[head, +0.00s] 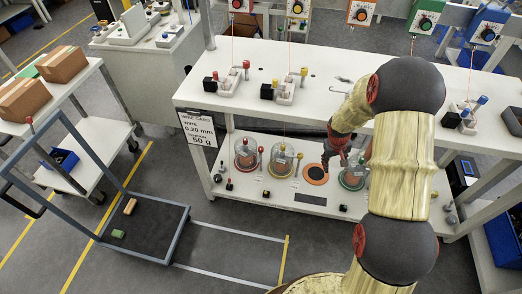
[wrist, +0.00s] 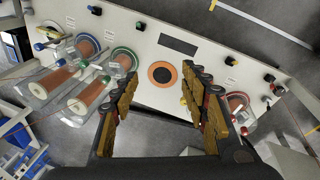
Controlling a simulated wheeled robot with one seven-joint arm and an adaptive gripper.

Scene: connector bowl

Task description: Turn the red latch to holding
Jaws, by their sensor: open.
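Two red-marked fittings could be the red latch, and I cannot tell its setting. One is a red-knobbed lever (head: 246,65) on a white block on the upper bench, at the left in the head view. The other is a small red-topped post (head: 229,184) at the lower shelf's front left. My gripper (head: 335,158) is over the lower shelf, beside the orange ring (head: 316,175) and right of both. In the wrist view my gripper (wrist: 162,90) is open, with nothing between its fingers; the orange ring (wrist: 162,74) shows beyond them.
Clear jars with red-brown coils stand on the lower shelf, including one by a red ring (head: 247,153) and one by a yellow ring (head: 282,161). Green and blue fittings are to the right. A yellow-knobbed lever (head: 303,72) is beside the red-knobbed one. A cart (head: 145,225) stands at left.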

